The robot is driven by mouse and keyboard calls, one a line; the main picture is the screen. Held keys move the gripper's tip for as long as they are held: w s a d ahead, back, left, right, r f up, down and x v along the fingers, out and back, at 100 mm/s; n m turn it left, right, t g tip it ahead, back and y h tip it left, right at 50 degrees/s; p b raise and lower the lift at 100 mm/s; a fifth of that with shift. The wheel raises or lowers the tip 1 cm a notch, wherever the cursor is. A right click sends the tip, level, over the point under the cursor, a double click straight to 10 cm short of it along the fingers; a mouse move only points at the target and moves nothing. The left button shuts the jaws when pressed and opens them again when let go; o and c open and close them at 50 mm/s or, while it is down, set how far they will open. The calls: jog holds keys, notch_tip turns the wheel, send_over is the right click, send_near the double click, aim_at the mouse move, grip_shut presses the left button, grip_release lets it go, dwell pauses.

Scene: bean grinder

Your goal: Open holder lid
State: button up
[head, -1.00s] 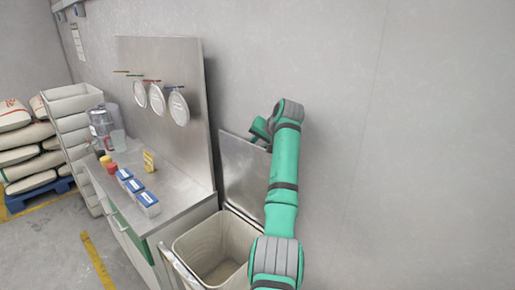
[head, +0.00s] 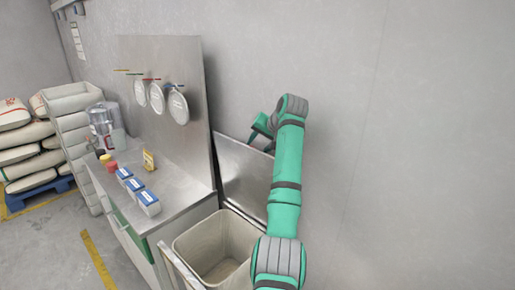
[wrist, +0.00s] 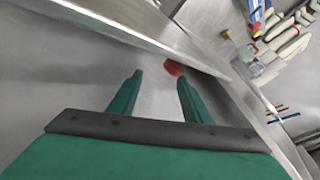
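The holder (head: 186,246) is an open-topped beige bin at the right end of the counter. Its metal lid (head: 240,176) stands raised behind the opening, near the wall, and my arm covers its right part. My gripper (head: 260,128) is at the lid's upper edge, partly hidden behind my arm. In the wrist view my gripper (wrist: 158,76) has its two green fingers apart with nothing held between them. A metal sheet edge (wrist: 120,30) crosses above the fingertips. I cannot tell whether a finger touches the lid.
The steel counter (head: 185,205) bears several small boxes (head: 148,203), a yellow card (head: 149,160) and jars. A tall steel panel (head: 165,60) with hanging round sieves rises behind it. Stacked bins (head: 75,105) and sacks (head: 28,160) stand at left. The wall is close behind my arm.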

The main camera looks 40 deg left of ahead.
jog(key=v, duration=0.8)
